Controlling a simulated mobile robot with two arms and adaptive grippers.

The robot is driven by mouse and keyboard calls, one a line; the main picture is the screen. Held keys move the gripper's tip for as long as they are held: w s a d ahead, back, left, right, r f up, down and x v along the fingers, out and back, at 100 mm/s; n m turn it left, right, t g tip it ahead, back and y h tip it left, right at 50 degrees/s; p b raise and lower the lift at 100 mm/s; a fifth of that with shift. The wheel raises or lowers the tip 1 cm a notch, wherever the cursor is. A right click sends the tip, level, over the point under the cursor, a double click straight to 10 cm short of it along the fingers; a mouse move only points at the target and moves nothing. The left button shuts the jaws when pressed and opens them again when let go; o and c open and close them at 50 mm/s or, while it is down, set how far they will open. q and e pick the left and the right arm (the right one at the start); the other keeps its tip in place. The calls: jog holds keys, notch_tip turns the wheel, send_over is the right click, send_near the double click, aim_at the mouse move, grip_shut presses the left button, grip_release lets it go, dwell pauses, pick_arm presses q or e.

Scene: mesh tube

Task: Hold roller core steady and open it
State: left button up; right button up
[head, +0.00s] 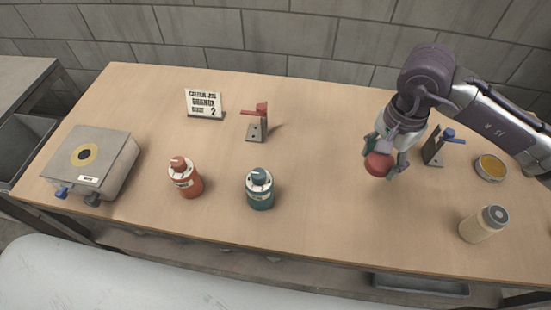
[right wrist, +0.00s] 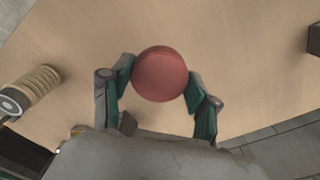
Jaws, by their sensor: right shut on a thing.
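My right gripper (head: 383,155) is shut on a red round thing (head: 378,164) and holds it over the right part of the table. In the right wrist view the red round thing (right wrist: 160,74) sits between the two fingertips (right wrist: 160,85). A ribbed tan cylinder (right wrist: 30,90) shows at the left of the right wrist view. I cannot tell which thing is the roller core. My left gripper is not in view.
An orange bottle (head: 187,184) and a teal bottle (head: 260,194) stand at the front middle. A red-topped stand (head: 254,131), a sign (head: 204,103), a grey box (head: 92,163), a blue-topped stand (head: 434,154) and a round yellow-filled dish (head: 490,168) are on the wooden table (head: 320,210).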

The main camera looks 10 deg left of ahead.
jog(key=p, duration=0.3)
send_over(316, 175)
jog(key=shift+m, duration=0.3)
notch_tip(316, 175, down, 7)
jog(key=shift+f, duration=0.1)
notch_tip(316, 175, down, 4)
jog(key=shift+r+p, duration=0.25)
jog(key=shift+p, duration=0.2)
jog(key=shift+f, duration=0.2)
jog(key=shift+f+b, duration=0.25)
jog(key=shift+b, duration=0.1)
jog(key=o, duration=1.3)
jog(key=shift+r, duration=0.1)
jog(key=shift+r, duration=0.1)
